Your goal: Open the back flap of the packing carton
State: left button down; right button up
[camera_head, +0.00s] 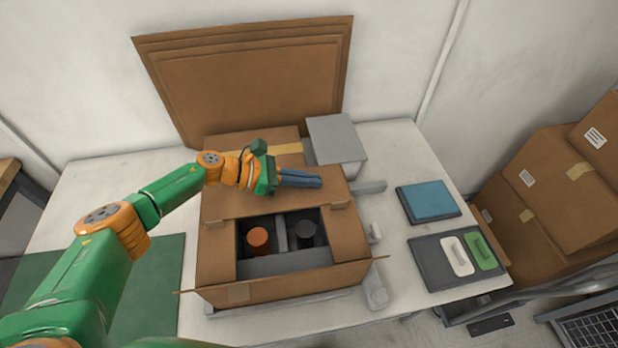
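The brown packing carton (290,284) stands near the table's front edge. Its top is partly open, showing an orange-topped round part (258,238) and a dark round part (305,231) inside. The back flap (236,203) looks roughly flat along the rear of the opening; its exact angle is hard to tell. The front flap spreads toward me, and side panels border the opening. My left gripper (302,179) is above the back flap, its blue-grey fingers pointing right and close together, with nothing seen between them. Contact with the flap is unclear. My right gripper is not in view.
Large flat cardboard sheets (245,75) lean on the wall behind. A grey box (337,140) stands at the back right of the carton. A blue pad (430,201) and a dark tray (430,264) lie right. A green mat (160,275) lies left. More cartons (560,190) stand far right.

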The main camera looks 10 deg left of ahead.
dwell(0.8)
pick_arm(q)
jog(key=shift+f, duration=0.1)
jog(key=n+b, duration=0.1)
jog(key=b, duration=0.3)
jog(key=w+n+g+b, duration=0.1)
jog(key=b, duration=0.3)
jog(key=shift+a+r+g+h, duration=0.15)
jog(key=shift+r+g+h, duration=0.15)
jog(key=shift+r+h, duration=0.1)
jog(key=shift+w+r+n+b, duration=0.1)
jog(key=shift+r+n+b, duration=0.35)
jog(key=shift+n, duration=0.05)
jog(key=shift+r, duration=0.15)
